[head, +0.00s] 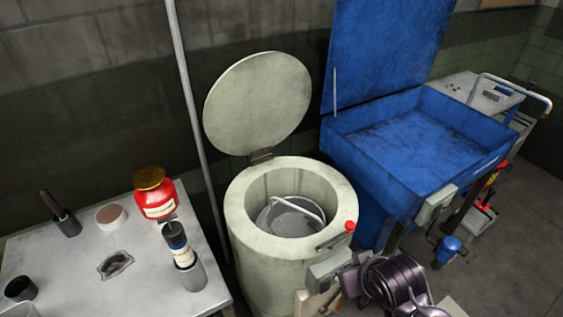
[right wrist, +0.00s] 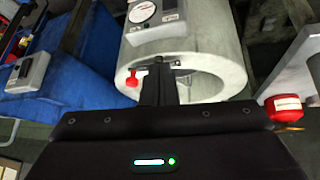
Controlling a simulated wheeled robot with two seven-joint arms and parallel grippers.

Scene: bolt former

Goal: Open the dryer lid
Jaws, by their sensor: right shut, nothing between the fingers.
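The dryer (head: 245,225) is a cream round drum machine in the middle of the head view. Its round lid (head: 258,103) stands open, tilted up and back on a hinge (head: 260,156) at the rear rim. Inside the drum is a metal basket (head: 290,217) with a bail handle. A lever with a red knob (head: 350,227) lies at the front right rim. My right gripper (right wrist: 157,72) shows in the right wrist view, shut and empty, in front of the dryer's rim (right wrist: 228,72) and beside the red knob (right wrist: 131,80). Whether it touches the lever is unclear.
A blue parts washer (head: 400,190) with a raised cover stands right of the dryer. A metal table (head: 75,275) at the left bears a red jar (head: 158,205), a dark-topped bottle (head: 177,240) and cups. A thin pipe (head: 190,90) runs down the wall behind.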

